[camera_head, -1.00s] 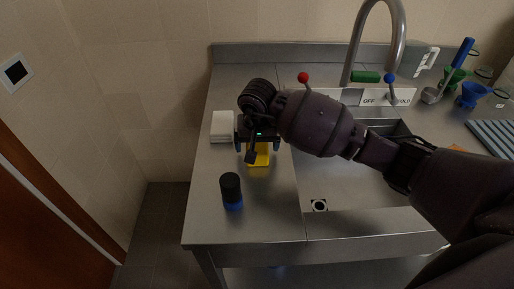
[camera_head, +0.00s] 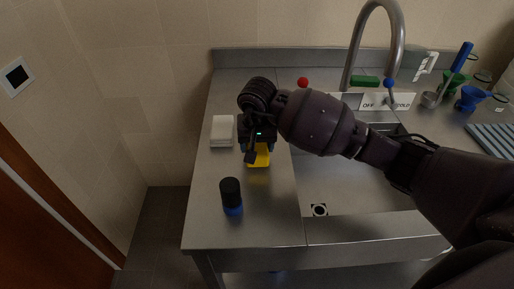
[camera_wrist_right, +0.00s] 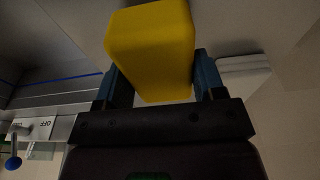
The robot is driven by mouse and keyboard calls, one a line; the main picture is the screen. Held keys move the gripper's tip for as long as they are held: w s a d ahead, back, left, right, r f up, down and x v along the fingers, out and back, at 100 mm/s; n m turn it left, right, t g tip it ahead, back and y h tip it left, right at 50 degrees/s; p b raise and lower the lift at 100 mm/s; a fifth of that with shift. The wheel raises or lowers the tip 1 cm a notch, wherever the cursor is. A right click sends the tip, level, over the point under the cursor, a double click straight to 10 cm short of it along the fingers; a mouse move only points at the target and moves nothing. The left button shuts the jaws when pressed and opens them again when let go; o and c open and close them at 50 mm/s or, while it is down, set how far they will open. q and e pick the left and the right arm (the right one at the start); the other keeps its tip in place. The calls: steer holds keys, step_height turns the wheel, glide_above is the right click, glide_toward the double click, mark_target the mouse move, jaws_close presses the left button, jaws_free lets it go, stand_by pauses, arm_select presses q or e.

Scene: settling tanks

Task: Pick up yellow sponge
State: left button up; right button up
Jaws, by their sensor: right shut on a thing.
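The yellow sponge (camera_head: 259,157) shows below my right gripper (camera_head: 257,150) in the head view, over the steel counter left of the sink. In the right wrist view the yellow sponge (camera_wrist_right: 152,50) sits between the two blue-grey fingers of my right gripper (camera_wrist_right: 158,82), which is shut on it. The gripper hides part of the sponge in the head view. I cannot tell exactly how far the sponge is above the counter. My left gripper is not in view.
A white block (camera_head: 222,130) lies left of the gripper. A dark bottle with a blue base (camera_head: 231,196) stands nearer the front. The sink basin (camera_head: 345,185) and tall faucet (camera_head: 399,40) are to the right.

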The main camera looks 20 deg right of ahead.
step_height(320, 180, up, 19)
steer(key=shift+f, duration=0.2)
